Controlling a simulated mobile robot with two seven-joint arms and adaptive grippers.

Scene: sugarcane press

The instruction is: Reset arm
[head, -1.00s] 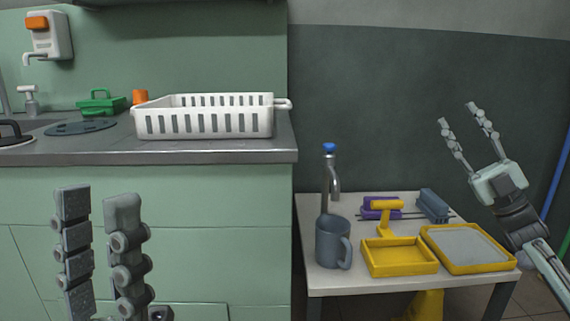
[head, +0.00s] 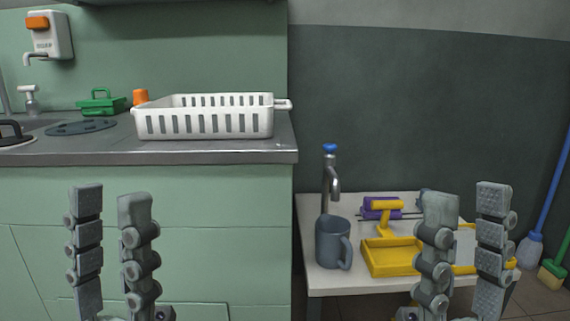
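My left gripper (head: 112,208) is upright in front of the green cabinet at the lower left, its two fingers apart with nothing between them. My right gripper (head: 465,208) is upright in front of the small table at the lower right, its fingers apart and empty. It hides part of the table and the right yellow tray (head: 465,243). Both grippers point up at about the same height in the head view.
A white basket (head: 205,122) stands on the grey counter (head: 100,153). On the small table (head: 325,284) are a grey-blue mug (head: 333,243), a yellow tray (head: 390,262) and a purple and yellow press (head: 384,210). A tap (head: 331,180) rises behind the mug.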

